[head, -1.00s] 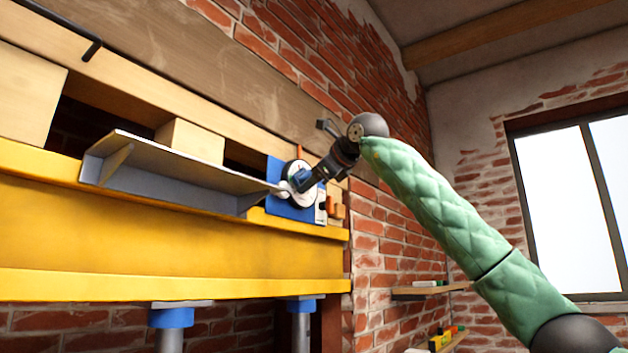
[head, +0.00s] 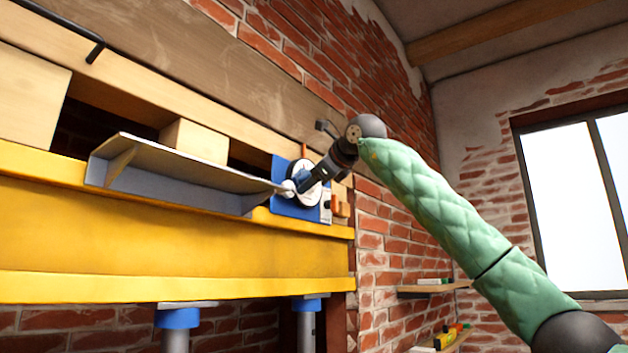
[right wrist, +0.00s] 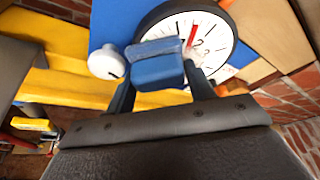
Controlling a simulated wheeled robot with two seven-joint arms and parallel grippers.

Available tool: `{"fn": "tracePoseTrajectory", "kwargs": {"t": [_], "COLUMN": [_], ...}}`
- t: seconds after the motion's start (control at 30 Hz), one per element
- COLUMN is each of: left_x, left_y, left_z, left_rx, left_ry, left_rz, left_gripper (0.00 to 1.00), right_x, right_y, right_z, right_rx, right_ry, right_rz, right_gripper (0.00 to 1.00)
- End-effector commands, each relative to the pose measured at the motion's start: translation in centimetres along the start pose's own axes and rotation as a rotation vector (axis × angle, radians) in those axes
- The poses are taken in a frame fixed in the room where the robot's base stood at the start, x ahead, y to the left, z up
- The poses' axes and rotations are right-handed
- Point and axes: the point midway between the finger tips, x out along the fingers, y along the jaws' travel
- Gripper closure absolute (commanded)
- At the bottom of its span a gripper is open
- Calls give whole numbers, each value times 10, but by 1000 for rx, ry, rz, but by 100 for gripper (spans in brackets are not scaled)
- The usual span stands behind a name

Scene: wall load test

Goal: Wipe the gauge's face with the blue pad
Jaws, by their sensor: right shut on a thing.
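The gauge (right wrist: 222,62) has a round white face with dark marks, a red needle and a black rim. It is mounted on a blue plate (head: 284,208) at the right end of the yellow beam, and its face (head: 305,172) is partly hidden by my arm in the head view. My right gripper (head: 300,187) is shut on the blue pad (right wrist: 157,65). The pad covers the lower left of the face in the right wrist view; I cannot tell whether it touches. A white round knob (right wrist: 107,62) is just left of the pad. My left gripper is not in view.
A grey metal shelf-like bracket (head: 185,170) juts out left of the gauge. The yellow beam (head: 170,235) runs below, on blue-topped posts (head: 178,319). Small wall shelves (head: 433,288) are at lower right. Space right of the arm is open.

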Motion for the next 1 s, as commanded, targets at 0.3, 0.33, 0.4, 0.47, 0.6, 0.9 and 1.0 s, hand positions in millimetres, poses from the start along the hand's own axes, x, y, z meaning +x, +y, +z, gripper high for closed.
{"fn": "tracePoseTrajectory", "kwargs": {"t": [0.3, 0.33, 0.4, 0.47, 0.6, 0.9, 1.0], "left_x": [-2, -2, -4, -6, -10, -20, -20], "left_y": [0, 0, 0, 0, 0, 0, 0], "left_z": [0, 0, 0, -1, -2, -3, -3], "left_rx": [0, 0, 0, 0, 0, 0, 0], "left_ry": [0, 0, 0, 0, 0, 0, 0], "left_rz": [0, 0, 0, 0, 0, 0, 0], "left_gripper": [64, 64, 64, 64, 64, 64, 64], "right_x": [3, 3, 4, 4, 6, 10, 12], "right_y": [0, -1, -3, -6, -14, -29, -31], "right_z": [1, 1, -1, -2, -8, -22, -25], "right_rx": [0, 0, 0, 0, 1, 1, 1], "right_ry": [0, 0, 1, 1, 1, 1, 1], "right_rz": [0, 0, 0, 1, 0, 0, 1], "right_gripper": [64, 64, 64, 64, 64, 64, 64]}}
